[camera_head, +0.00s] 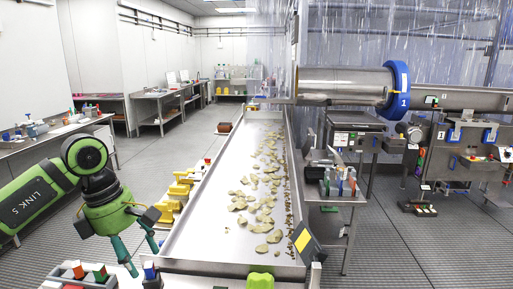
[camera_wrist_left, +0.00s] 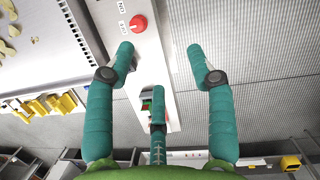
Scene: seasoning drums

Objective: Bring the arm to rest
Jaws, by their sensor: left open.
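My left arm, green and marked "LINK 5" (camera_head: 35,195), comes in from the left in the head view. Its left gripper (camera_head: 144,258) points down near the near left end of the conveyor, above the edge of a grey tray. In the left wrist view the teal fingers of the left gripper (camera_wrist_left: 163,75) are spread apart with nothing between them. Below them lies a pale panel with a red knob (camera_wrist_left: 138,24). The fingers look clear of the panel, but the exact gap is hard to judge.
A steel conveyor (camera_head: 190,235) carries scattered chips. Yellow parts (camera_head: 170,210) line its left side. A tray (camera_head: 108,280) with coloured blocks sits at the bottom left. A steel side table (camera_head: 335,198) holds bottles at right. A steel drum (camera_head: 345,82) lies behind. The left floor is open.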

